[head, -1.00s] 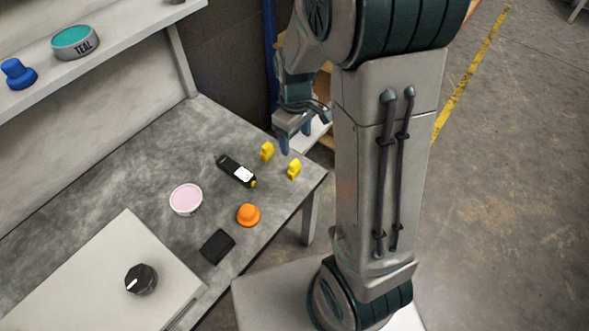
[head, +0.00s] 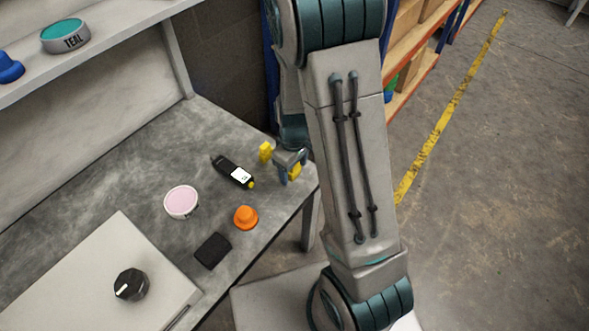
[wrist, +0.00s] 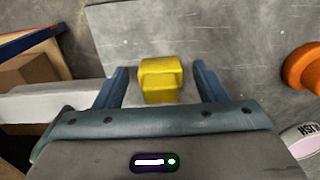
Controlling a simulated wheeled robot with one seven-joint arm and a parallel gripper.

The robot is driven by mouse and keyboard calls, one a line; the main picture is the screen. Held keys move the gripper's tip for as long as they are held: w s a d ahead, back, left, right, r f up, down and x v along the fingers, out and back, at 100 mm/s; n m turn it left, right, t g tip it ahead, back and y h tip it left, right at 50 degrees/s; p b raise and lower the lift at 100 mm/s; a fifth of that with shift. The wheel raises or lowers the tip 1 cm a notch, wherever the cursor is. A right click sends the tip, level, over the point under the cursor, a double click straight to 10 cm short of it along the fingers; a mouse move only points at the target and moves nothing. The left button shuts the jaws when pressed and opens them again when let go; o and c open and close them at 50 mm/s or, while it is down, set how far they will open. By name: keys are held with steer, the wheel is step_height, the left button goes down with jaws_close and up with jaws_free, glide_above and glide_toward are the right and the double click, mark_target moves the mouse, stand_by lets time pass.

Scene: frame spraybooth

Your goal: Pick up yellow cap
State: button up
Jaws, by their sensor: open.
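Two small yellow pieces stand near the far right corner of the bench; I cannot tell which is the yellow cap. One yellow piece (head: 265,152) stands clear, left of my gripper. The other yellow piece (head: 296,171) is partly hidden by my gripper (head: 290,172). In the wrist view a yellow piece (wrist: 161,80) sits between the blue fingers of my gripper (wrist: 161,88), with a gap on each side. The gripper is open and holds nothing.
On the grey bench (head: 130,178) are a black bottle (head: 230,170) with a white label, a pink-topped tin (head: 181,202), an orange cap (head: 245,217) and a black block (head: 212,250). The bench's right edge is close to my gripper. A shelf with a teal tin (head: 66,36) is above.

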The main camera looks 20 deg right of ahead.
steer(key=c, duration=1.1)
steer(key=shift+o, duration=0.2)
steer(key=shift+r, duration=0.1)
